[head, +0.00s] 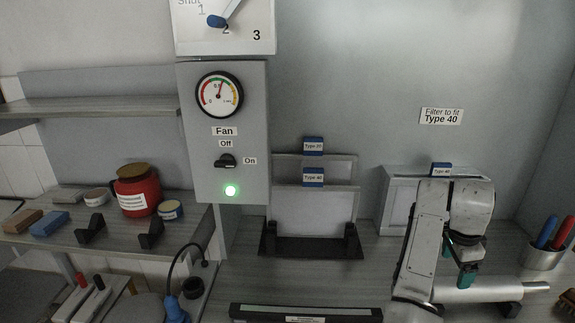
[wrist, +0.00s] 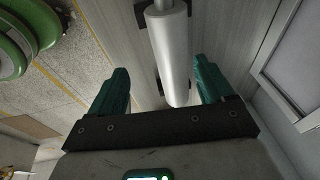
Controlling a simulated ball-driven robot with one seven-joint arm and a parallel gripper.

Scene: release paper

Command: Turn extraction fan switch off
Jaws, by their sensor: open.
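The fan switch (head: 225,161) is a black rotary knob on the grey control box (head: 239,120) at the centre left of the head view. Its handle lies roughly sideways, in line with the "On" label, with "Off" above it. A green lamp (head: 230,191) glows below the knob. A round gauge (head: 219,95) sits above. My gripper (head: 466,277) is at the right of the head view, well apart from the switch. In the wrist view my gripper (wrist: 160,88) is open, with its teal fingers spread and a pale cylinder seen beyond and between them.
Filter panels in a black stand (head: 311,246) stand right of the control box. A pale cylinder (head: 490,291) lies by my gripper. A red pot (head: 136,190) is on the left shelf. A pen cup (head: 543,257) stands far right.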

